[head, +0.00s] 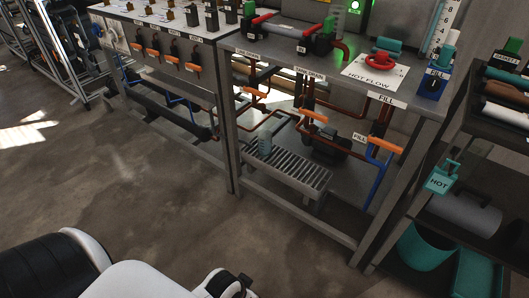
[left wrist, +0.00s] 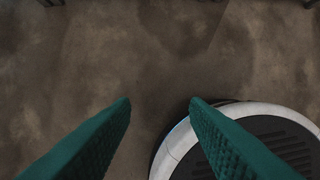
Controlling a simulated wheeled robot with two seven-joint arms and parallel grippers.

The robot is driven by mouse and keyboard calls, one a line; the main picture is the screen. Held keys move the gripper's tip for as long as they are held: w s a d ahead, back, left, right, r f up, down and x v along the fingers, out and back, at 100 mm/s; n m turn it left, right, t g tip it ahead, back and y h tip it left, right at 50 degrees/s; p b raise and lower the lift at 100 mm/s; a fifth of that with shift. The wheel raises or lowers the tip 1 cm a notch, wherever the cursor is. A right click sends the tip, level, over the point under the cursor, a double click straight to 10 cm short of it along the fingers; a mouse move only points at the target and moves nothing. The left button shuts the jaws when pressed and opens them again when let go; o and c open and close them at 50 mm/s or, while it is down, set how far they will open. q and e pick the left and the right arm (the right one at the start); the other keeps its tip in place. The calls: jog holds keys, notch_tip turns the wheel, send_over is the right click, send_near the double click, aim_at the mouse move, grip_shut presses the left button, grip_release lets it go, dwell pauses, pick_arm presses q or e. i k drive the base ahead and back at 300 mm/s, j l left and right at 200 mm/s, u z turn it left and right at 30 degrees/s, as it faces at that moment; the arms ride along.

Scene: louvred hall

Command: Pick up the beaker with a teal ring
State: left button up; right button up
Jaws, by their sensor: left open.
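I cannot make out a beaker with a teal ring for certain. My right gripper is not in view.
The slatted grate (head: 290,172) sits low in the metal bench (head: 232,120), among pipes with orange handles. A red valve wheel (head: 384,59) is on the benchtop. The concrete floor (head: 130,170) before the bench is clear.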

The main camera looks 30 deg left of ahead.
aim_at(264, 136)
jog(key=i+j, duration=0.15)
jog(key=i+j+u, duration=0.25)
jog(key=i+u, duration=0.55)
jog(key=i, duration=0.25)
jog(key=j, duration=0.05)
